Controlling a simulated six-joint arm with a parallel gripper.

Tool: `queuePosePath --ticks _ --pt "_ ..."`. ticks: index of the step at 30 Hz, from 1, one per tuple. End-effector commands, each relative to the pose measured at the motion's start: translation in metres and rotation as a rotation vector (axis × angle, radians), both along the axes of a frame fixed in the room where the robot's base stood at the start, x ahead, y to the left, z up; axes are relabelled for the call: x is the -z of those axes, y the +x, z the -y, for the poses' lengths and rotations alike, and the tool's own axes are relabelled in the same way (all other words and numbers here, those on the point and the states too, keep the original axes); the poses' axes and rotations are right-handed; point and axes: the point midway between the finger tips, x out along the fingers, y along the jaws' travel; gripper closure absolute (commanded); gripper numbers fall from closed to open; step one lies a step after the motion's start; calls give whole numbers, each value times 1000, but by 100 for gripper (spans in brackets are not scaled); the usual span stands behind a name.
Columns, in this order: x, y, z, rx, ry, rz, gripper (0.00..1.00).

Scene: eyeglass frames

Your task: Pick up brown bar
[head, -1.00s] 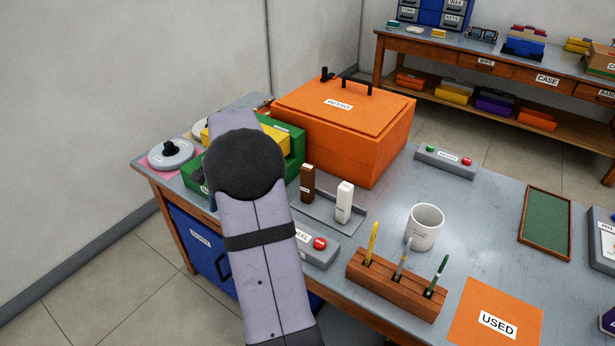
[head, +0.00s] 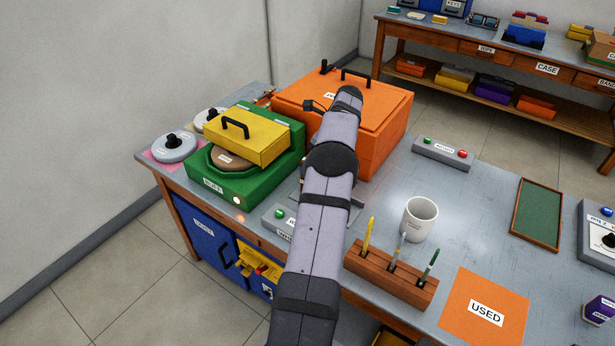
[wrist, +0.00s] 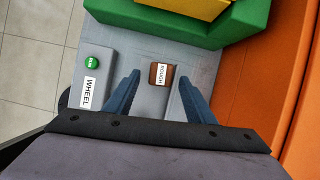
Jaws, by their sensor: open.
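The brown bar (wrist: 161,75), with a white label that reads ROUGH, shows in the wrist view between the tips of my two blue fingers. My gripper (wrist: 159,79) is open, with one finger to the left of the bar and one to the right, and gaps show on both sides. I cannot tell how far above the bar the fingertips are. In the head view my arm hides the bar, the white bar and my gripper. Part of the grey tray (head: 354,212) shows beside my arm.
The WHEEL box (wrist: 92,75) with a green button is left of my fingers. The green machine (head: 232,186) with its yellow top (head: 248,140) and the orange case (head: 385,125) stand close by. A white mug (head: 420,222) and a wooden pen block (head: 390,275) are to the right.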

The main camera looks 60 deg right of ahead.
Motion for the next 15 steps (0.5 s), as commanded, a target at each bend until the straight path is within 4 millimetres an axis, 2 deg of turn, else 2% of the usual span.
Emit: queuePosePath --ticks 6,15 --pt "15 8 -2 -4 0 -1 50" --pt "24 14 -2 -6 1 -1 50"
